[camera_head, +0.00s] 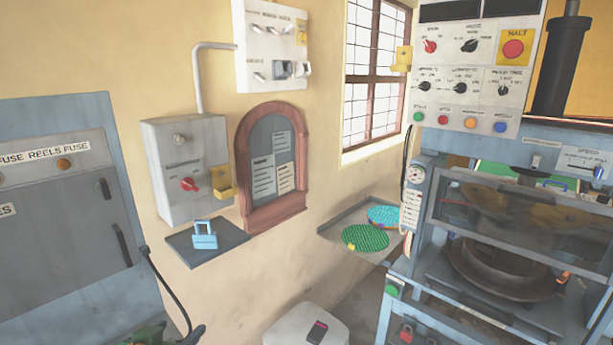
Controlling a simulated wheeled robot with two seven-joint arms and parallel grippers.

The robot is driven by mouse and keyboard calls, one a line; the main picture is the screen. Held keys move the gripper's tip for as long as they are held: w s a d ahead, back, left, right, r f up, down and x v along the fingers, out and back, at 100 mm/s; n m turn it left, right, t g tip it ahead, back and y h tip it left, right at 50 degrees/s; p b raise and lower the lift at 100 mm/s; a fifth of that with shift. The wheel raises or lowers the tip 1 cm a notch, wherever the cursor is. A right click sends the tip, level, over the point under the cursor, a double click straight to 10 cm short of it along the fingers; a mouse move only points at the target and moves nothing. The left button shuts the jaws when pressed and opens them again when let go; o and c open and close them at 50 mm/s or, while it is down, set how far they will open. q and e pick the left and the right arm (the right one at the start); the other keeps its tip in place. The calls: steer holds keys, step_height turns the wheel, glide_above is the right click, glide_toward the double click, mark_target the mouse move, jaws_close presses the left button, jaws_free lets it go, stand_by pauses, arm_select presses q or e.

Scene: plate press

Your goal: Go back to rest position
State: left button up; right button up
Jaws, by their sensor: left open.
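My left gripper (165,335) shows only in part at the bottom edge, left of centre, as a green and black shape cut off by the frame. It is open, and I see nothing held in it. It is in front of the grey-blue cabinet and apart from the wall shelf. My right gripper is not in view. The plate press (432,215) stands at the right with its dark round parts behind a clear guard. A green disc (362,237) and a teal disc (384,215) lie on a grey wall tray (340,221).
A blue padlock (204,236) is on a small dark shelf (180,250). A white stool-like block (290,330) with a dark handheld object (317,332) stands at bottom centre. The grey-blue cabinet (60,110) fills the left side. Control panels (470,75) hang above the press.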

arm_select(q)
steer(key=s+d+f+m+g, duration=0.1)
steer(key=s+d+f+g, duration=0.3)
steer(key=s+f, duration=0.7)
steer(key=s+d+f+g, duration=0.4)
steer(key=s+f, duration=0.3)
steer(key=s, duration=0.7)
step_height(320, 180, down, 16)
steer(key=s+g+b, duration=0.1)
steer(key=s+b, duration=0.1)
steer(key=s+a+f+g+b, duration=0.1)
steer(key=s+a+f, duration=0.1)
steer(key=s+f, duration=1)
steer(key=shift+a+f+m+g, duration=0.35)
steer(key=shift+f+m+g, duration=0.05)
steer(key=shift+f, duration=0.15)
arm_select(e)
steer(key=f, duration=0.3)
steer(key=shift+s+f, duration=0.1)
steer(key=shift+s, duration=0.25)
arm_select(q)
steer(key=shift+s, duration=0.1)
